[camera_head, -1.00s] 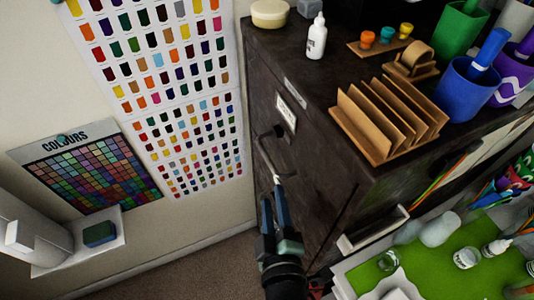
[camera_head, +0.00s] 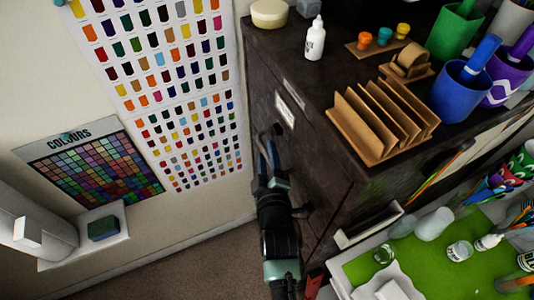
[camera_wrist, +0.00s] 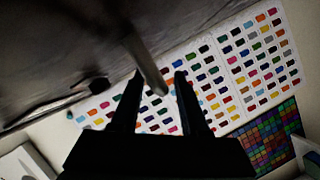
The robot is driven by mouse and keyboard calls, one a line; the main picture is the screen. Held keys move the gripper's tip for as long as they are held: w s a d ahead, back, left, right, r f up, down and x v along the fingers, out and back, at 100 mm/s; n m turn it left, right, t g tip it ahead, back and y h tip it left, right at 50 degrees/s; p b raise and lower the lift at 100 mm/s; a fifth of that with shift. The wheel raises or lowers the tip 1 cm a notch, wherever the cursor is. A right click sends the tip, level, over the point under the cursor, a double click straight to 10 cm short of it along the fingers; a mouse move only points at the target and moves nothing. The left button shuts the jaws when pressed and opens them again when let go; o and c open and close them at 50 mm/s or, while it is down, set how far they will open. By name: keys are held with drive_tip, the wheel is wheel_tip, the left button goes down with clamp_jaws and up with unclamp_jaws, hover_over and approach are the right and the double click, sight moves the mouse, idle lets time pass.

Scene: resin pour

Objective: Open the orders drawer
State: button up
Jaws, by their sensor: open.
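The dark drawer front (camera_head: 262,98) is on the left face of the dark cabinet, with a white label card (camera_head: 285,110) too small to read. The drawer looks shut. Its bar handle (camera_head: 277,129) is mostly hidden behind my gripper in the head view. In the wrist view the handle bar (camera_wrist: 147,62) runs down between my fingertips. My gripper (camera_head: 265,148) is at the handle, with its fingers open on either side of the bar. It also shows in the wrist view (camera_wrist: 158,80). I cannot tell whether a finger touches the bar.
The cabinet top (camera_head: 310,85) holds a white bottle (camera_head: 315,38), a wooden rack (camera_head: 385,122) and cups. A green mat (camera_head: 365,272) with jars lies at lower right. Colour charts (camera_head: 180,70) hang on the wall at left. The floor (camera_head: 170,275) in front looks clear.

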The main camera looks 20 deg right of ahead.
clamp_jaws()
idle(1.5)
